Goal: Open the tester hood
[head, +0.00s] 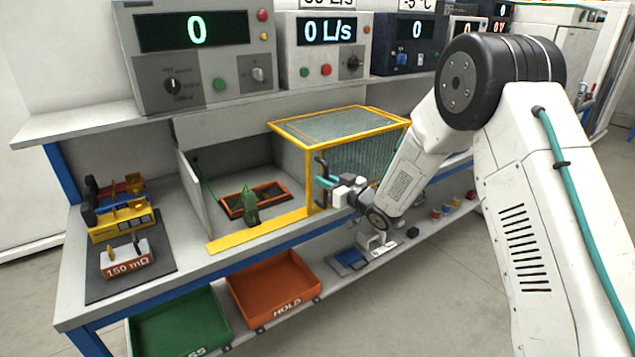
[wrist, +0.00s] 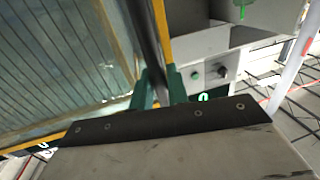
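The tester hood (head: 360,157) is a yellow-framed box with clear ribbed panels, at the right part of the bench. To its left the tester bay lies uncovered, with an orange-rimmed fixture (head: 283,188) and a green part (head: 250,209) in it. A dark upright handle (head: 319,166) is on the hood's left front edge. My gripper (head: 326,183) is at this handle. In the wrist view the teal fingers (wrist: 160,88) stand close on both sides of the dark handle bar (wrist: 146,40) and look shut on it. The hood's panel (wrist: 60,60) fills the left there.
Meters (head: 195,62) stand on the shelf above. A dark mat (head: 130,256) at left holds a 150 mΩ block (head: 127,262) and yellow blocks. Green (head: 180,318) and orange (head: 272,288) trays sit below. Small parts lie on the lower shelf at right.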

